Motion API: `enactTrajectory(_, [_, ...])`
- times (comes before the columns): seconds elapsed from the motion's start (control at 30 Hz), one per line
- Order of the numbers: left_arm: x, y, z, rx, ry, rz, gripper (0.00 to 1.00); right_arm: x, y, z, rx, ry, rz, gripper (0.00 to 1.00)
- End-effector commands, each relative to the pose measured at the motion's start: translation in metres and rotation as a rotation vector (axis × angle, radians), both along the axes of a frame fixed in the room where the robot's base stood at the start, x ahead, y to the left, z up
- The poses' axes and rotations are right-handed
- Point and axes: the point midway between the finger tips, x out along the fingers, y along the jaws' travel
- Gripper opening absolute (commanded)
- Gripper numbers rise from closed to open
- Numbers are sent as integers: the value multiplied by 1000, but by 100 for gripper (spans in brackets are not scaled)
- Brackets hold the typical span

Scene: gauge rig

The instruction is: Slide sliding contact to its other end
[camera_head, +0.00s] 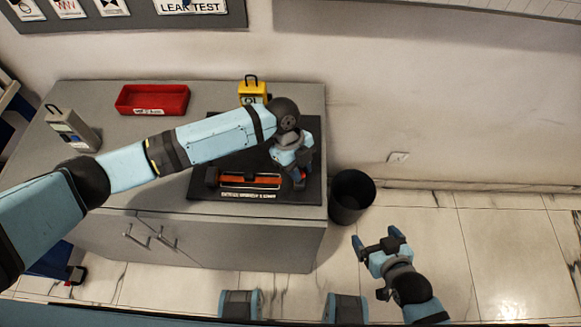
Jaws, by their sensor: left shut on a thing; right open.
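A slide device (250,181) with an orange-red body and dark ends lies left to right near the front of a black mat (204,190) on the grey cabinet. My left gripper (298,181) points down at the right end of this device. It is shut on a small part there, which looks like the sliding contact; the fingers and the small size hide most of it. My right gripper (374,241) is open and empty, out over the floor to the right of the cabinet.
A red tray (152,99) stands at the back left of the grey cabinet top (100,110). A grey meter (72,129) is at the left, and a yellow device (252,90) stands behind my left arm. A black bin (351,195) stands on the floor right of the cabinet.

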Motion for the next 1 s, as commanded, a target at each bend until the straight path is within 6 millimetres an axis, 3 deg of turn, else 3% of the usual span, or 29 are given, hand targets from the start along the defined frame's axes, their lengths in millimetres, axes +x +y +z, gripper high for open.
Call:
enactTrajectory(0.03, [-2, -8, 3, -19, -2, -6, 0, 0, 1, 0, 1, 0, 0, 91])
enactTrajectory(0.17, [-3, -10, 4, -23, -2, -7, 0, 0, 1, 0, 2, 1, 0, 91])
enactTrajectory(0.2, [-3, -10, 4, -23, -2, -7, 34, 0, 2, 0, 3, 1, 0, 91])
enactTrajectory(0.3, [-3, -9, 4, -21, -3, -6, 50, 0, 2, 0, 5, 0, -1, 91])
enactTrajectory(0.77, [0, -4, 6, -14, -1, -4, 50, 0, 1, -1, 2, 1, 0, 91])
enactTrajectory(1.0, [11, 7, 43, -16, -5, -5, 50, 0, 1, -4, 2, 2, 0, 91])
